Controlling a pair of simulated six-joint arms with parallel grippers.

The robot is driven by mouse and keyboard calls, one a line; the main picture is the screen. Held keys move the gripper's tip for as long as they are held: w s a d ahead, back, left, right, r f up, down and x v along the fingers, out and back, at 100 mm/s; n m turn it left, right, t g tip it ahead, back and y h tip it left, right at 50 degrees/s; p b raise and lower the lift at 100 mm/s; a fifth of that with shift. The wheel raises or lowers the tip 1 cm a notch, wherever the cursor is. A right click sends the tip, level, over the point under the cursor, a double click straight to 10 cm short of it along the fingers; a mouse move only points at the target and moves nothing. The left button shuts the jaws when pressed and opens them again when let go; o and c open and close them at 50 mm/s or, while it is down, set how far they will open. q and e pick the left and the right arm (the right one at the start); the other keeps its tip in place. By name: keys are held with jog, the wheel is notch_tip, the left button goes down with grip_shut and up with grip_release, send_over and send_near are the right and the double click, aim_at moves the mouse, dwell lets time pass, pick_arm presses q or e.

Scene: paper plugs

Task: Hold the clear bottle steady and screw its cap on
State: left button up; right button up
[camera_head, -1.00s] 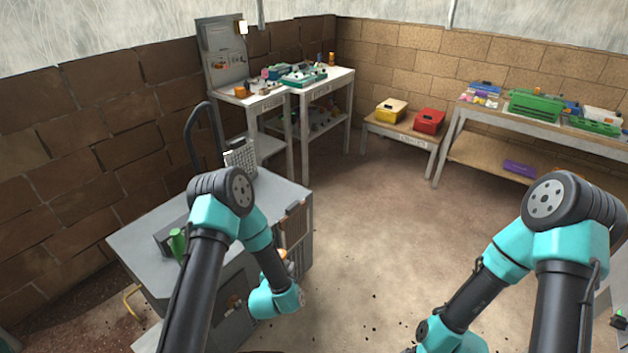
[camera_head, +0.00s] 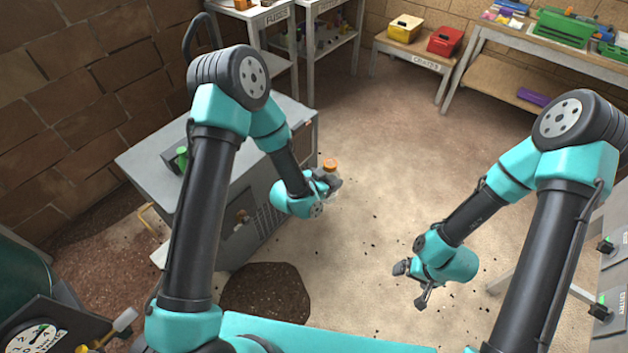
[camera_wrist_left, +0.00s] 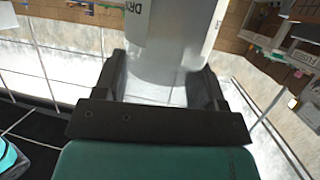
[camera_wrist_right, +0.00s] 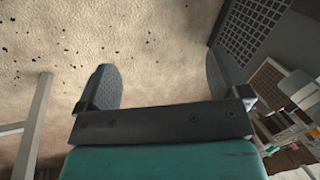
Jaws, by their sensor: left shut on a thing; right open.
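My left gripper (camera_head: 326,183) is shut on the clear bottle (camera_head: 327,173), held up in the air in front of the grey cabinet. An orange cap (camera_head: 330,164) shows at the bottle's top; I cannot tell how tight it sits. In the left wrist view the bottle (camera_wrist_left: 160,60) is pale, with part of a printed label, between both fingers. My right gripper (camera_head: 412,284) is open and empty, lower and to the right of the bottle. In the right wrist view only floor shows between its fingers (camera_wrist_right: 161,85).
A grey cabinet (camera_head: 225,160) with a green item (camera_head: 182,157) on top stands left of the bottle. A dark round patch (camera_head: 265,292) lies on the floor. A gauge panel (camera_head: 38,335) is at lower left.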

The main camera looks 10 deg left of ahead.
pick_arm(q)
jog(key=shift+d+r+m+h, duration=0.3)
jog(key=shift+d+r, duration=0.1)
jog(key=shift+d, duration=0.3)
